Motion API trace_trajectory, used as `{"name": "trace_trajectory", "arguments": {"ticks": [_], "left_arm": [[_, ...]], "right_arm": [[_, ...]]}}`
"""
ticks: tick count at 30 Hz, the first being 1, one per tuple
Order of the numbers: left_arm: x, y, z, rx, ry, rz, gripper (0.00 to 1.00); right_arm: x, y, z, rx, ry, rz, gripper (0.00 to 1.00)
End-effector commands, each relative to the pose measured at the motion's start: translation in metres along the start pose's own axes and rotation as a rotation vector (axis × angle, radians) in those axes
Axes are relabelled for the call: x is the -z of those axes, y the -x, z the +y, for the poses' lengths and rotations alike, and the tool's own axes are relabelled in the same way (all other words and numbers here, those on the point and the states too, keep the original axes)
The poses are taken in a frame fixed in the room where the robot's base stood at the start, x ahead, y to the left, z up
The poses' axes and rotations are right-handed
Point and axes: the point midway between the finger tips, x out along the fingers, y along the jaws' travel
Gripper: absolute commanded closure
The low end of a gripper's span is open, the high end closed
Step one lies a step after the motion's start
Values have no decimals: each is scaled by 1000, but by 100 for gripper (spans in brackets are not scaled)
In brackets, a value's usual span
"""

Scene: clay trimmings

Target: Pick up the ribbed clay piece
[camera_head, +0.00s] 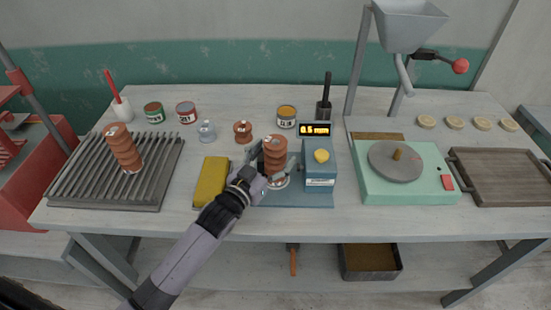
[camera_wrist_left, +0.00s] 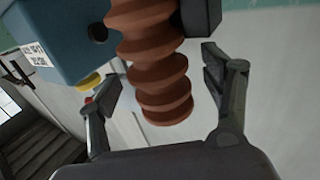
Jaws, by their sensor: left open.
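A reddish-brown ribbed clay piece (camera_head: 275,155) stands upright at the blue measuring device (camera_head: 320,168), whose display reads what looks like 0.5 mm. My left gripper (camera_head: 270,171) is at this piece. In the left wrist view the ribbed piece (camera_wrist_left: 158,75) sits between the two fingers of the gripper (camera_wrist_left: 163,82), with visible gaps on both sides, so the fingers do not close on it. A small, short ribbed brown piece (camera_head: 243,131) stands behind my gripper. My right gripper is out of view.
A yellow block (camera_head: 211,182) lies just left of my gripper. Small cans (camera_head: 187,112) and a glass jar (camera_head: 207,131) stand behind. A green turntable unit (camera_head: 420,185) and a wooden tray (camera_head: 503,178) are at the right. The table's front edge is close below.

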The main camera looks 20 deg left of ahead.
Motion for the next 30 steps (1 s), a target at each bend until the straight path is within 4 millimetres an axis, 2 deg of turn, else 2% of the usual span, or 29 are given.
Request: {"name": "trace_trajectory", "arguments": {"ticks": [4,11,30], "left_arm": [[1,-14,0,-1,0,0,27],[0,-14,0,-1,0,0,27],[0,-14,0,-1,0,0,69]], "right_arm": [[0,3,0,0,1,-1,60],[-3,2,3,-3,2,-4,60],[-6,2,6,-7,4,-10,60]]}}
